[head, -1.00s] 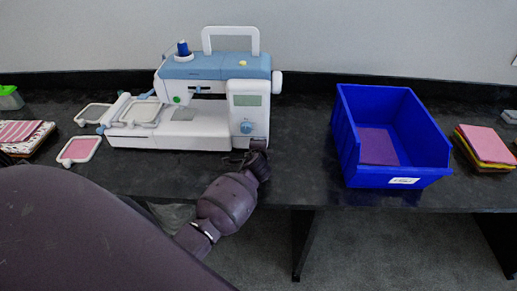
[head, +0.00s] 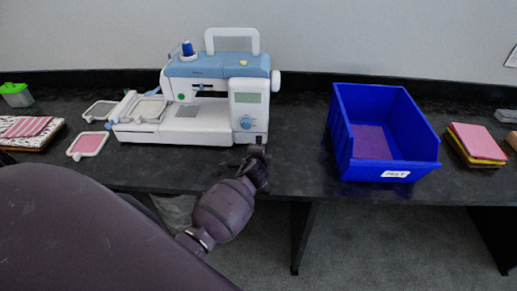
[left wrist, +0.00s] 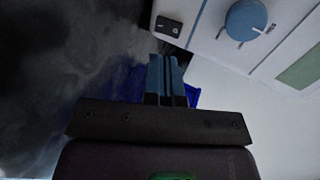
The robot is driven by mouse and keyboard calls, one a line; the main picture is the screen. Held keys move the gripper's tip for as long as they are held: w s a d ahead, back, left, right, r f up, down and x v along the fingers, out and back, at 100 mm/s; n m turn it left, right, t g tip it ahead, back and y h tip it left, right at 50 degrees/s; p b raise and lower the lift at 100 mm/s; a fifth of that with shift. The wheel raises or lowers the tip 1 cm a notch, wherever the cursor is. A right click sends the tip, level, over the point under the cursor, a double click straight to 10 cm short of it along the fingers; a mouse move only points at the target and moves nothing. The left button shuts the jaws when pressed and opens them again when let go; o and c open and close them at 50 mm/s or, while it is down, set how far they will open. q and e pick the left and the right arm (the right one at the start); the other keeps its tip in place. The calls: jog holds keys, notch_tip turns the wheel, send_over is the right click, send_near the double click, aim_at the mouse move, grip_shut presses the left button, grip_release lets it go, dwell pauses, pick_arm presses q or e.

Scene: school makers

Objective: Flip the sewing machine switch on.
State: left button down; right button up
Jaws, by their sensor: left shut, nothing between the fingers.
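The white and blue sewing machine (head: 222,95) stands upright on the dark table. Its blue dial (head: 247,122) is on the right front, and the dial also shows in the left wrist view (left wrist: 246,19). A small black rocker switch (left wrist: 168,26) sits near the machine's lower edge in the left wrist view; I cannot tell its position. My left gripper (head: 257,150) is in front of the machine's lower right corner. Its blue fingertips (left wrist: 167,72) are shut and empty, just below the switch in the wrist picture, with no clear contact. My right gripper is not in view.
A blue bin (head: 390,125) stands right of the machine, with fabric stacks (head: 477,143) beyond it. Embroidery hoops (head: 88,145) and folded cloth (head: 28,131) lie at the left. The table between machine and bin is clear.

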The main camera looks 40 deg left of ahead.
pick_arm(q)
jog(key=v, duration=0.5)
jog(key=shift+s+d+r+p, duration=0.1)
jog(key=shift+s+r+p, duration=0.05)
jog(key=shift+s+p, duration=0.15)
jog(key=shift+v, duration=0.75)
jog(key=shift+w, duration=0.1)
jog(key=shift+w+a+m+t+b, duration=0.3)
jog(key=shift+w+a+m+b, duration=0.1)
jog(key=shift+b, duration=0.25)
jog(key=m+b, duration=0.1)
jog(key=w+m+b, duration=0.1)
jog(key=b, duration=0.1)
jog(key=shift+d+f+t+h, duration=0.25)
jog(key=shift+d+t+h, duration=0.05)
jog(key=shift+t+h, duration=0.1)
jog(key=shift+s+d+f, duration=0.25)
jog(key=shift+s+f, duration=0.15)
jog(key=shift+s, duration=0.05)
jog(key=shift+s+d+f+n+g, duration=0.15)
jog(key=shift+s+n+g, duration=0.25)
jog(key=shift+n, duration=0.2)
jog(key=shift+s+n+g+y, duration=0.3)
jog(key=shift+n, duration=0.4)
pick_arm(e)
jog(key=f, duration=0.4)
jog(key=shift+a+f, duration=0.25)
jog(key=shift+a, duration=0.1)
